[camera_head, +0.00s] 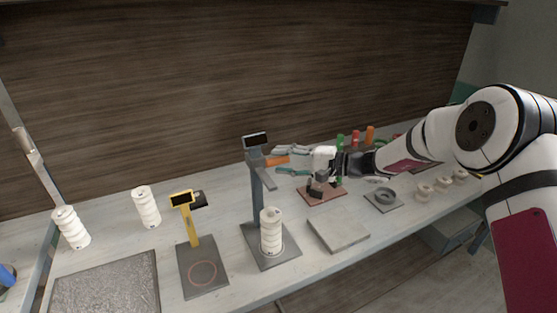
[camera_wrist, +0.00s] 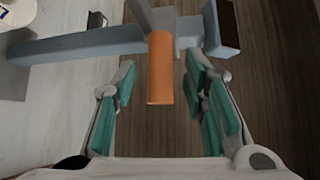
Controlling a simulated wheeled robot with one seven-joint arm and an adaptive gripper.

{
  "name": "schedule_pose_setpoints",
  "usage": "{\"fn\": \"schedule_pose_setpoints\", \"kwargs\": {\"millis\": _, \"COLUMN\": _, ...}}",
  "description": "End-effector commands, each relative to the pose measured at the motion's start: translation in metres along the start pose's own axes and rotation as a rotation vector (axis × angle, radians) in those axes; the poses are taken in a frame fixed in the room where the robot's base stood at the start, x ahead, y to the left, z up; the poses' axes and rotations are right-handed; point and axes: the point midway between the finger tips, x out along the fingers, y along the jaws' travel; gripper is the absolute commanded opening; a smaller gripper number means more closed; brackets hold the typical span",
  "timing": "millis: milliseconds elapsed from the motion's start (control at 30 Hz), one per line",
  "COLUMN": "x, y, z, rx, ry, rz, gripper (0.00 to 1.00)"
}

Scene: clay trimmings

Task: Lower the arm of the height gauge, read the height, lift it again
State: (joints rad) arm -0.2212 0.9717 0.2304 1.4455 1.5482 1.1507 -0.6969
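The height gauge has a blue-grey column (camera_head: 257,203), a dark display (camera_head: 256,141) on top and a flat base (camera_head: 285,250). Its grey arm (camera_head: 267,180) is raised, with a gap above a white ribbed stack (camera_head: 271,232) standing on the base. An orange handle (camera_head: 277,161) sticks out from the gauge towards my gripper (camera_head: 287,160). In the wrist view the orange handle (camera_wrist: 160,75) lies between the teal pads of my open gripper (camera_wrist: 160,85), with space on both sides. The display's readout cannot be read.
A yellow gauge (camera_head: 191,222) on a dark base stands to the left. Two more white stacks (camera_head: 146,208) and a grey textured slab (camera_head: 105,288) are further left. A pale slab (camera_head: 338,233) and a reddish board (camera_head: 326,197) lie to the right. The wooden wall rises behind.

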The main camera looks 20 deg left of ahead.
Motion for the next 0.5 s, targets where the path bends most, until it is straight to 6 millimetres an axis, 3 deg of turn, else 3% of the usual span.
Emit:
{"fn": "schedule_pose_setpoints", "kwargs": {"millis": 200, "x": 0.0145, "y": -0.0002, "z": 0.0001, "rx": 0.000, "ry": 0.000, "rz": 0.000, "gripper": 0.40}}
{"fn": "schedule_pose_setpoints", "kwargs": {"millis": 467, "x": 0.0156, "y": 0.0000, "z": -0.0001, "rx": 0.001, "ry": 0.000, "rz": 0.000, "gripper": 0.40}}
{"fn": "schedule_pose_setpoints", "kwargs": {"millis": 500, "x": 0.0156, "y": 0.0001, "z": 0.0000, "rx": 0.001, "ry": 0.000, "rz": 0.000, "gripper": 0.35}}
